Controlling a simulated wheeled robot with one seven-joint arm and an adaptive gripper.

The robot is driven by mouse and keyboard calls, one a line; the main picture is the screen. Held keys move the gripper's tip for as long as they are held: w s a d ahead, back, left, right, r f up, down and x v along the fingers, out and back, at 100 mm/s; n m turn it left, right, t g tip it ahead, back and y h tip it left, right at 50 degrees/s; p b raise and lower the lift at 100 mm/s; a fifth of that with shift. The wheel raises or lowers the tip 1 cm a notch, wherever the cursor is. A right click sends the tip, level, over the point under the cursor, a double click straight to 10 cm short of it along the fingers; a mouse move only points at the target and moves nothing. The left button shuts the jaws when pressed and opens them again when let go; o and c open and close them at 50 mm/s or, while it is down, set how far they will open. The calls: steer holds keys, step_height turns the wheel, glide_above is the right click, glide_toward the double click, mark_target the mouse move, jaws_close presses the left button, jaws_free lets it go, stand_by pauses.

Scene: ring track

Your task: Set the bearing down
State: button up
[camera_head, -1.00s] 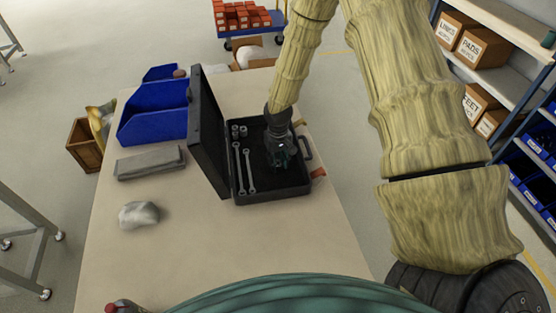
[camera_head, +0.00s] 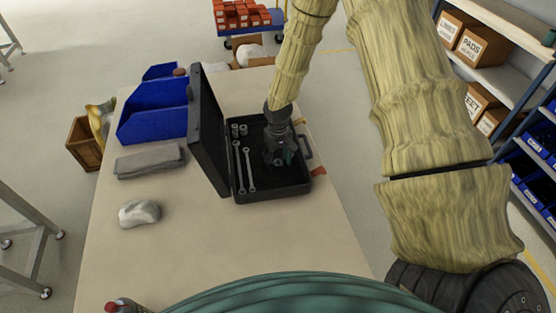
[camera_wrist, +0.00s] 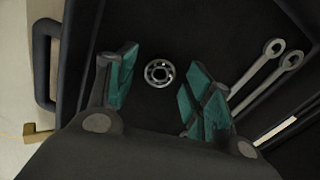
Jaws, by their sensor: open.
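The bearing (camera_wrist: 158,74) is a small shiny metal ring. In the wrist view it lies flat on the dark floor of the open black toolbox (camera_wrist: 100,30), between and just beyond my fingertips, touching neither pad. My gripper (camera_wrist: 160,88) is open, with its teal finger pads spread apart and nothing between them. In the head view my gripper (camera_head: 279,160) is down inside the right part of the toolbox (camera_head: 270,198). A small part of the bearing (camera_head: 278,162) shows there between my fingers; the rest is hidden.
Two wrenches (camera_head: 244,168) lie left of my gripper in the toolbox, with several sockets (camera_head: 239,130) behind them. The raised lid (camera_head: 207,135) stands at the left.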

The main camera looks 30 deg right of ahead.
mark_target(278, 162)
step_height(278, 162, up, 12)
steer(key=b, duration=0.3)
steer(key=shift+f, duration=0.25)
stand_by(1.4)
